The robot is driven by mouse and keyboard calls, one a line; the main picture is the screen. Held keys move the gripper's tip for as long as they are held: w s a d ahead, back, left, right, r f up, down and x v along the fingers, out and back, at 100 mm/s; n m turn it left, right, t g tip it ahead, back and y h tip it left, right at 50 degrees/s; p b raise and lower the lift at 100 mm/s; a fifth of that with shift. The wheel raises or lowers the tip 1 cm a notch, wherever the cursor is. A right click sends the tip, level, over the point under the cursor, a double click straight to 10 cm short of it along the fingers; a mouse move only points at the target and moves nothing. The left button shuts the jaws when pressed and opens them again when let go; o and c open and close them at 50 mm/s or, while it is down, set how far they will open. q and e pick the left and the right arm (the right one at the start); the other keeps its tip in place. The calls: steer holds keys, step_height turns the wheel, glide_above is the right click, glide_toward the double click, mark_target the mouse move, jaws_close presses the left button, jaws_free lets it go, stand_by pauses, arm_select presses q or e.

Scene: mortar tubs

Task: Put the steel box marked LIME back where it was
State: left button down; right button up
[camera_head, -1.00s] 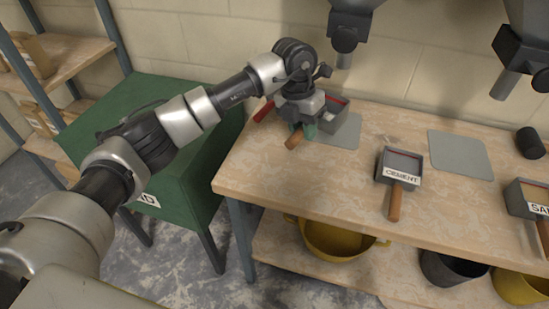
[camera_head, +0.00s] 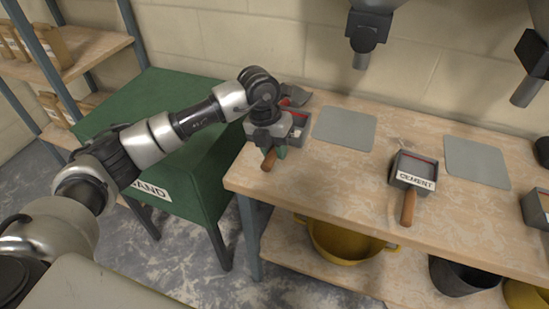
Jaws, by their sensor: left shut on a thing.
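A steel box (camera_head: 298,128) with a red line inside sits at the left end of the bench, beside the left grey mat (camera_head: 344,128). My left gripper (camera_head: 272,150) is shut on its wooden handle (camera_head: 268,161), which sticks out below the jaws. The gripper hides part of the box, and no label shows on it. I cannot tell whether the box touches the bench. A similar box marked CEMENT (camera_head: 412,174) stands further right, handle toward the front. My right gripper is not in view.
A red-handled grey tool (camera_head: 297,96) lies behind the held box. Hopper spouts (camera_head: 362,45) hang above the bench (camera_head: 330,180). A second grey mat (camera_head: 475,162) is bare. A green bin marked SAND (camera_head: 150,110) stands left. Another box (camera_head: 537,210) shows at the right edge.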

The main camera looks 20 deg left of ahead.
arm_select(q)
steer(key=x, duration=0.4)
steer(key=shift+a+f, duration=0.1)
steer(key=shift+a, duration=0.3)
steer(key=c, duration=1.4)
jaws_free()
steer(key=shift+f, duration=0.1)
steer(key=o, duration=0.5)
steer(key=v, duration=1.2)
steer(key=shift+s, duration=0.1)
